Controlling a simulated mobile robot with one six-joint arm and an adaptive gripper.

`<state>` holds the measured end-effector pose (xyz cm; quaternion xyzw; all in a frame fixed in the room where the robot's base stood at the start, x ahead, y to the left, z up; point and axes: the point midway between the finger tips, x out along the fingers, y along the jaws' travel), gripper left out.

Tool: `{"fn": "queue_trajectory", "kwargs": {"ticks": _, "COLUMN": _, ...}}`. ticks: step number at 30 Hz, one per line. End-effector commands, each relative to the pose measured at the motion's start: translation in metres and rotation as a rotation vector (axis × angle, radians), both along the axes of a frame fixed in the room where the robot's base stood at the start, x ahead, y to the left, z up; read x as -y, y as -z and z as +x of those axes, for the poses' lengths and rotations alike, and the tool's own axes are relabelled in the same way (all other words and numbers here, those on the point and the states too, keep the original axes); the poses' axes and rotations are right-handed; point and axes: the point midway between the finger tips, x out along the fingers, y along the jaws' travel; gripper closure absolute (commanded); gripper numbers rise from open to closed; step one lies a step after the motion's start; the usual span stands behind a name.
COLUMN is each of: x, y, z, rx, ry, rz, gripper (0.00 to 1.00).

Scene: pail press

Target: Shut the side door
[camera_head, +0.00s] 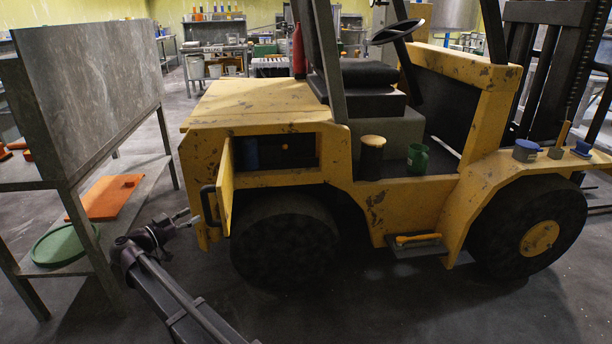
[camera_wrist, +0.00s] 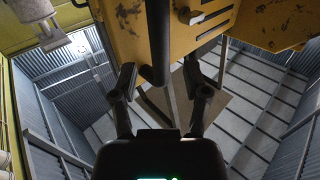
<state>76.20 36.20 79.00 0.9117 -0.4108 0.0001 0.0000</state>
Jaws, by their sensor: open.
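The side door (camera_head: 226,182) is a yellow panel on the left end of a worn yellow forklift. It stands open, swung out from a dark compartment (camera_head: 290,151). A black bar handle (camera_head: 207,204) sits on the door's outer face. My gripper (camera_head: 188,218) is just left of the handle, low beside the forklift. In the wrist view, the open fingers (camera_wrist: 160,78) point up toward the door, and the black handle bar (camera_wrist: 158,40) shows between and beyond them. I cannot tell whether a finger touches it.
A blue item (camera_head: 249,153) stands inside the compartment. A grey metal bench (camera_head: 90,85) with a lower shelf is close on the left, holding an orange panel (camera_head: 104,198) and a green disc (camera_head: 62,246). The front wheel (camera_head: 285,243) is right of the door.

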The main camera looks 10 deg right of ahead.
Motion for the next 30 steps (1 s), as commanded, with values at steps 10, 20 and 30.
{"fn": "queue_trajectory", "kwargs": {"ticks": 10, "x": 0.027, "y": 0.000, "z": 0.025, "rx": 0.000, "ry": 0.000, "rz": 0.000, "gripper": 0.40}}
{"fn": "queue_trajectory", "kwargs": {"ticks": 20, "x": 0.040, "y": 0.000, "z": 0.036, "rx": 0.000, "ry": -0.002, "rz": 0.000, "gripper": 0.79}}
{"fn": "queue_trajectory", "kwargs": {"ticks": 30, "x": 0.042, "y": 0.000, "z": 0.036, "rx": 0.000, "ry": -0.002, "rz": 0.000, "gripper": 1.00}}
